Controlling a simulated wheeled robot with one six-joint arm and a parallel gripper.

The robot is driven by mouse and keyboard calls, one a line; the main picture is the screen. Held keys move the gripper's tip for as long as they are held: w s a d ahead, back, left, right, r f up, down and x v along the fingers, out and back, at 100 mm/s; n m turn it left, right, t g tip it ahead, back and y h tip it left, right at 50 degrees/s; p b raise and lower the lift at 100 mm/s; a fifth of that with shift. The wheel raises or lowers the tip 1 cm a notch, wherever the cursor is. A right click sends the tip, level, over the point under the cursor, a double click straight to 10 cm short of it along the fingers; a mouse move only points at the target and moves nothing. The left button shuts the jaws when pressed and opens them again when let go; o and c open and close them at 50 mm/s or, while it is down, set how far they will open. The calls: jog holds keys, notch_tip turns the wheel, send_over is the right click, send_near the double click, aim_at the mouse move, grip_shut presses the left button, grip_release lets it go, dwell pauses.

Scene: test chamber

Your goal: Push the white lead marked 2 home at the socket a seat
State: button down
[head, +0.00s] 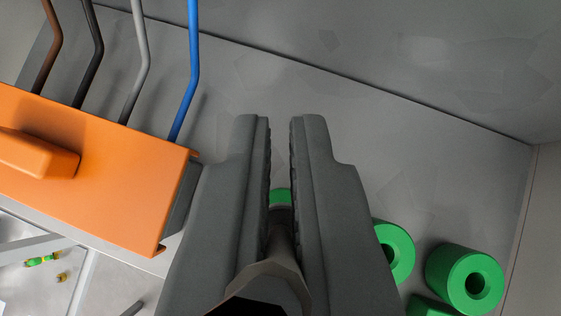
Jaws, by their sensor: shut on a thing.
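My gripper (280,132) is in the middle of the view, its two dark grey fingers a narrow gap apart. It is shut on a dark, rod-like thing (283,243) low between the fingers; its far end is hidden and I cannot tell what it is. An orange block (110,180) stands at the left, close beside the left finger. Brown (48,45), black (92,50), grey (140,65) and blue (191,75) leads rise behind it. No lead marked 2 is readable, no lead looks clearly white, and I cannot make out socket a.
Green hollow cylinders stand at the lower right, one (468,281) in clear view and another (397,250) partly behind the right finger. A bit of green (280,196) shows between the fingers. Small green-yellow pieces (41,260) lie at the lower left. The grey panel ahead (400,130) is clear.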

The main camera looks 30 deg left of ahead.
jog(key=shift+f, duration=1)
jog(key=c, duration=1.5)
grip_release()
jog(key=v, duration=1.7)
jog(key=shift+s+r, duration=0.1)
jog(key=shift+s, duration=0.05)
jog(key=s+d+r+m+t+h, duration=0.1)
jog(key=s+d+r+m+t, duration=0.1)
jog(key=s, duration=0.6)
jog(key=s+d+r+m+t+h, duration=0.2)
jog(key=s+d+r+t, duration=0.2)
jog(key=s+d+r, duration=0.2)
jog(key=s+d+r+m+t+h, duration=0.2)
jog(key=s+d, duration=0.5)
jog(key=s, duration=0.4)
jog(key=shift+s+r+m+t, duration=0.25)
jog(key=shift+r+t, duration=0.25)
jog(key=shift+r, duration=0.3)
jog(key=shift+s+r+m+t, duration=0.15)
jog(key=shift+r+m+t, duration=0.1)
jog(key=shift+r+t, duration=0.4)
